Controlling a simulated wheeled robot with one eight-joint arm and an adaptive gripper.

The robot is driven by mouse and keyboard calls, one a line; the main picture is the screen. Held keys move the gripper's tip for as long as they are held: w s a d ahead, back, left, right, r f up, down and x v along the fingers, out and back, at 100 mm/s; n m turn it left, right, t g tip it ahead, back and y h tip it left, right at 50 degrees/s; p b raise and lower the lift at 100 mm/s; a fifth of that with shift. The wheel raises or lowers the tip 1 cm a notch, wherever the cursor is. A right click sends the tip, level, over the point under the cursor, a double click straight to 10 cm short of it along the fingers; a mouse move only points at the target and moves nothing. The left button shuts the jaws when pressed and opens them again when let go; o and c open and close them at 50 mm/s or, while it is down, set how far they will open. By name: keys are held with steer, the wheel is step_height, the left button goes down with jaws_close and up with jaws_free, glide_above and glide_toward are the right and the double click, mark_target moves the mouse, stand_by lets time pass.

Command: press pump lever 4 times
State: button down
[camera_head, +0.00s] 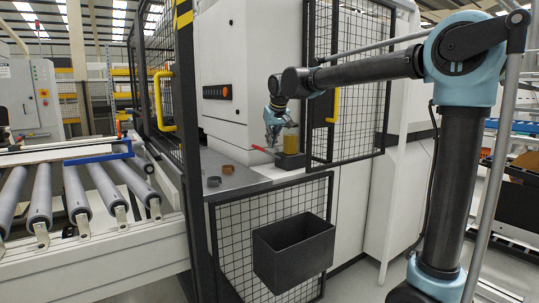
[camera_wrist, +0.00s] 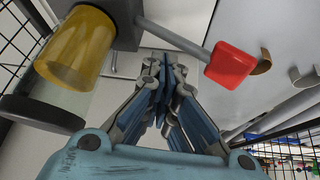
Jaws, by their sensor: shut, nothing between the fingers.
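The pump has a dark base (camera_head: 290,160) and a yellow translucent reservoir (camera_head: 291,141), which is large at the upper left in the wrist view (camera_wrist: 75,48). Its lever is a grey rod (camera_wrist: 172,33) ending in a red knob (camera_wrist: 231,64). The red knob also shows in the head view (camera_head: 259,149), sticking out left of the pump. My gripper (camera_head: 271,143) points down close to the lever, left of the reservoir. In the wrist view my gripper (camera_wrist: 164,62) is shut and empty, its tips near the rod, between reservoir and knob. I cannot tell whether it touches the lever.
Two small curved pieces lie on the grey ledge, one brown (camera_head: 228,169) and one dark (camera_head: 213,181). An open mesh door (camera_head: 345,80) stands right of the pump. A black bin (camera_head: 293,252) hangs on the mesh below. A roller conveyor (camera_head: 75,195) is at left.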

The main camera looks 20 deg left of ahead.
steer(key=shift+w+d+r, duration=0.25)
steer(key=shift+w+r, duration=0.05)
steer(key=shift+r, duration=0.4)
steer(key=shift+w+d+r, duration=0.25)
steer(key=shift+w+r, duration=0.1)
steer(key=shift+r, duration=0.4)
steer(key=shift+w+d+r, duration=0.25)
steer(key=shift+w+r, duration=0.05)
steer(key=shift+r, duration=0.4)
stand_by(0.5)
steer(key=r, duration=0.1)
steer(key=w+d+r, duration=0.1)
steer(key=r, duration=0.1)
steer(key=shift+w+d+r, duration=0.15)
steer(key=shift+w, duration=0.1)
steer(key=s+a+f, duration=0.3)
steer(key=f, duration=0.4)
steer(key=shift+s+f, duration=0.15)
steer(key=shift+f, duration=0.25)
steer(key=shift+f, duration=0.1)
stand_by(1.5)
steer(key=shift+s+f, duration=0.2)
